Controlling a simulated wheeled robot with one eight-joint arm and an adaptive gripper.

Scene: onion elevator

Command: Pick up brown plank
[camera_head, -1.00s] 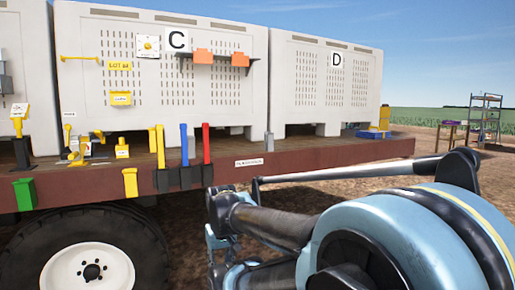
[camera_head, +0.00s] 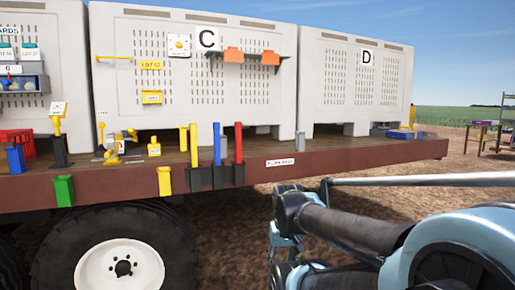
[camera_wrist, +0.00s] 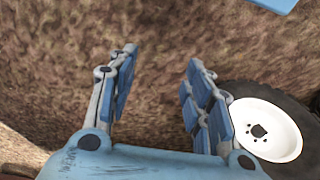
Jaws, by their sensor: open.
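I cannot make out a separate brown plank in either view. The brown side board (camera_head: 340,155) of the trailer runs across the head view, with a small white label (camera_head: 280,162) on it that is too small to read surely. My gripper (camera_wrist: 162,56) is open and empty in the wrist view, its two blue-padded fingers apart over bare brown soil. In the head view my gripper is low, in front of the trailer and below its bed, partly hidden by my arm.
The trailer carries pale crates marked C (camera_head: 225,90) and D (camera_head: 350,95). Yellow, blue (camera_head: 217,145) and red (camera_head: 239,143) uprights stand at its edge. A wheel (camera_head: 123,265) is below; it also shows in the wrist view (camera_wrist: 265,130). A table (camera_head: 485,135) stands far right on open soil.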

